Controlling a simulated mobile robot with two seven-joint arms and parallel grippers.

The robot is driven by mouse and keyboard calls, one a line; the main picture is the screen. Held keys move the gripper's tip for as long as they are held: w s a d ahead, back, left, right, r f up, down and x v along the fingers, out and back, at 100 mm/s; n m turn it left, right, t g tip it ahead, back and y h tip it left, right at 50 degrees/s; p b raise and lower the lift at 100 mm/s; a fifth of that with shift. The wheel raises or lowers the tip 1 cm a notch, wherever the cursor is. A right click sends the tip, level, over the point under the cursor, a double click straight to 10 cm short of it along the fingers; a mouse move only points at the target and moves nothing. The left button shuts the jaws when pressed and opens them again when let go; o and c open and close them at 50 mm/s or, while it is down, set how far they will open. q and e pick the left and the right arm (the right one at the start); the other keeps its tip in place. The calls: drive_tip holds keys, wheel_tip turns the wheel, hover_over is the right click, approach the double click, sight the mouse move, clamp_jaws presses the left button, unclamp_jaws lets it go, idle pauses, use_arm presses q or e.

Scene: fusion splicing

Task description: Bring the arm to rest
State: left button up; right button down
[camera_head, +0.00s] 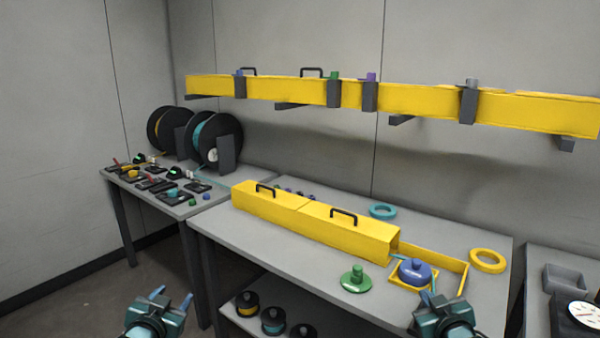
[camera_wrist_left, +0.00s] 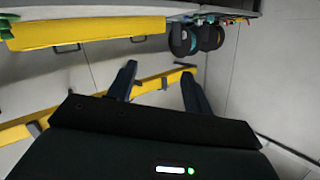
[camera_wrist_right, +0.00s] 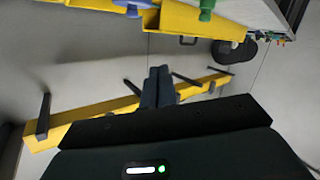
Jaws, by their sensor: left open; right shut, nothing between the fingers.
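My left gripper (camera_head: 172,298) is at the bottom left of the head view, in front of the tables, with its fingers apart and nothing between them. Its spread fingers also show in the left wrist view (camera_wrist_left: 160,85). My right gripper (camera_head: 432,302) is at the bottom right of the head view, in front of the work table's near edge. In the right wrist view its fingers (camera_wrist_right: 158,84) are together with nothing between them. Neither gripper appears to touch any object.
The work table (camera_head: 250,243) carries a yellow covered duct (camera_head: 315,228), a green spool-like piece (camera_head: 354,280), a blue one (camera_head: 414,271) in a yellow frame, and rings. A side table (camera_head: 180,208) holds tools and reels (camera_head: 215,138). A yellow wall duct (camera_head: 420,100) runs above. Spools sit underneath.

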use_arm(q)
drive_tip(key=s+d+f+g+h, duration=0.1)
drive_tip(key=s+d+f, duration=0.3)
drive_tip(key=s, duration=0.6)
drive_tip(key=s+d+f+g+h, duration=0.1)
drive_tip(key=s+d+f, duration=0.4)
drive_tip(key=s, duration=0.6)
drive_tip(key=s+d+f+g+h, duration=0.1)
drive_tip(key=s+d+f, duration=0.4)
drive_tip(key=s, duration=0.5)
drive_tip(key=shift+s+d+n+g, duration=0.3)
drive_tip(key=shift+s+g, duration=0.05)
drive_tip(key=shift+g, duration=0.55)
use_arm(e)
drive_tip(key=s+a+f+g+y, duration=0.1)
drive_tip(key=s+a+f, duration=0.3)
drive_tip(key=s, duration=0.6)
drive_tip(key=s+a+f+g+y, duration=0.1)
drive_tip(key=s+a+f, duration=0.4)
drive_tip(key=s, duration=0.6)
drive_tip(key=s+a+f+g+y, duration=0.1)
drive_tip(key=s+a+f, duration=0.4)
drive_tip(key=s, duration=0.5)
drive_tip(key=shift+s+a+m+g, duration=0.3)
drive_tip(key=shift+s+g, duration=0.1)
drive_tip(key=shift+g, duration=0.5)
